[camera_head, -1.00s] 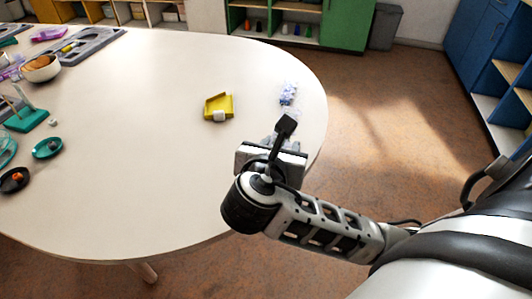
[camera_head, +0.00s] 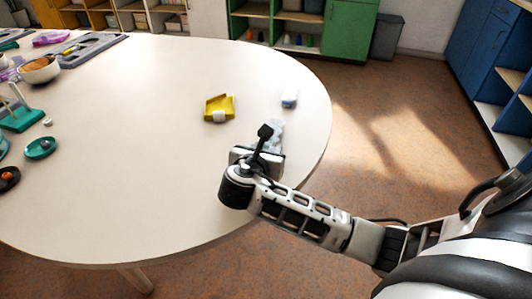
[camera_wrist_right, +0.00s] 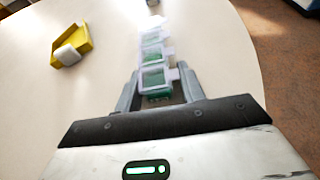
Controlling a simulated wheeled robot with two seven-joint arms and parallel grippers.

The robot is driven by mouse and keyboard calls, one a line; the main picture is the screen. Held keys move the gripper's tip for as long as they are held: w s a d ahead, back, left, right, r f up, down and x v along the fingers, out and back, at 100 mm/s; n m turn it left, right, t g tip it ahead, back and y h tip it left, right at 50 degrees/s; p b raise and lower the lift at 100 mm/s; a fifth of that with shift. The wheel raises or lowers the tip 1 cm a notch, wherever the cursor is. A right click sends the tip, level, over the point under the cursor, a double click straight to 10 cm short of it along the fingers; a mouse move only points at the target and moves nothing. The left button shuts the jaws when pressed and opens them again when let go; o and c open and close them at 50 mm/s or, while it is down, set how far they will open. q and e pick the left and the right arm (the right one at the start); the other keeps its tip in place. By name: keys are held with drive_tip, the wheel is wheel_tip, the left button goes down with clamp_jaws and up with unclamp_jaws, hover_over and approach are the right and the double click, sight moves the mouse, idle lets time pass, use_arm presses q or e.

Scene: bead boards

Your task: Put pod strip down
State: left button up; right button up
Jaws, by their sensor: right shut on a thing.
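The pod strip (camera_wrist_right: 154,58) is a narrow translucent strip with several green-tinted square pods. In the right wrist view my right gripper (camera_wrist_right: 165,92) is shut on its near end, and the strip points away from me. In the head view the strip (camera_head: 277,129) is pale and reaches out beyond my right gripper (camera_head: 270,147), over the table's right part. I cannot tell whether the strip touches the table. My arm and gripper body hide its near end in the head view. My left gripper is not in view.
A yellow tray (camera_head: 218,103) with a white piece at its front lies left of the strip. A small white-blue object (camera_head: 290,97) lies beyond the strip. The table's (camera_head: 130,150) middle is clear; its rounded right edge is close. Bowls and dishes stand far left.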

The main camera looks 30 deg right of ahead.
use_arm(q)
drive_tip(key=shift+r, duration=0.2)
use_arm(e)
drive_tip(key=shift+f, duration=0.1)
drive_tip(key=o, duration=0.9)
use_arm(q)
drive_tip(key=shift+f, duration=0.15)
use_arm(e)
drive_tip(key=shift+o, duration=0.2)
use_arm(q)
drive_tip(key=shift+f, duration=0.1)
use_arm(e)
drive_tip(key=p+v, duration=0.2)
drive_tip(key=v, duration=0.9)
drive_tip(key=shift+a+r, duration=0.15)
drive_tip(key=shift+r, duration=0.1)
drive_tip(key=shift+s+a+r+p, duration=0.1)
drive_tip(key=shift+s+a+p, duration=0.15)
drive_tip(key=shift+s+p, duration=0.05)
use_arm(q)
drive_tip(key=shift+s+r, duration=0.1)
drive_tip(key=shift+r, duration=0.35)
